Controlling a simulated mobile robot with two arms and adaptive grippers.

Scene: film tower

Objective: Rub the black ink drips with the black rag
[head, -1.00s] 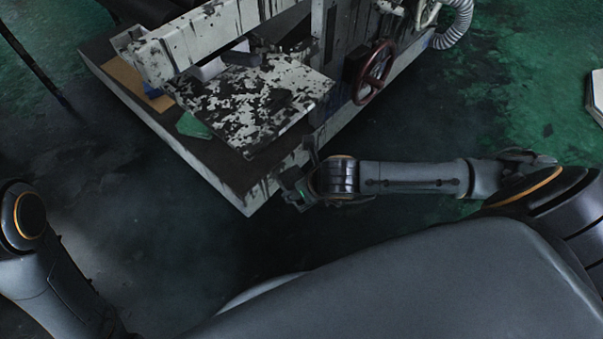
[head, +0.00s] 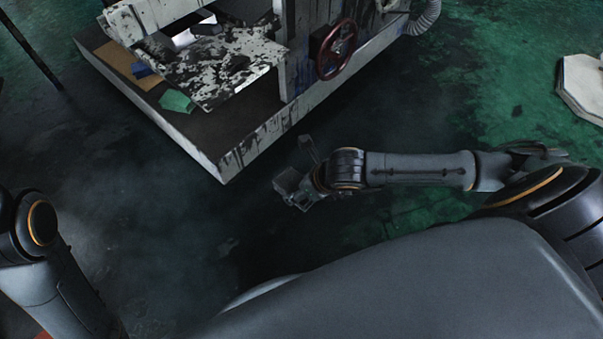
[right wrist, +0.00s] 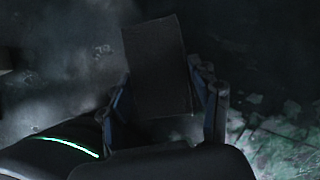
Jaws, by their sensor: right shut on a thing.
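My right gripper (head: 298,178) is over the dark floor in front of the white machine base. In the right wrist view it (right wrist: 162,95) is shut on a dark, flat, roughly rectangular piece that looks like the black rag (right wrist: 155,58). The rag shows as a small dark grey shape (head: 287,181) in the head view. Black ink drips (head: 256,143) streak the white side of the base, near its front corner. The gripper and rag are apart from that side. My left arm shows at the left edge, but its gripper is out of view.
A black-splattered plate (head: 215,70) sits on the machine. A green piece (head: 177,101) and a tan sheet (head: 122,60) lie on the dark base top. A dark red handwheel (head: 336,49) juts from the machine's side. A pale stack (head: 582,88) lies at right. The front floor is clear.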

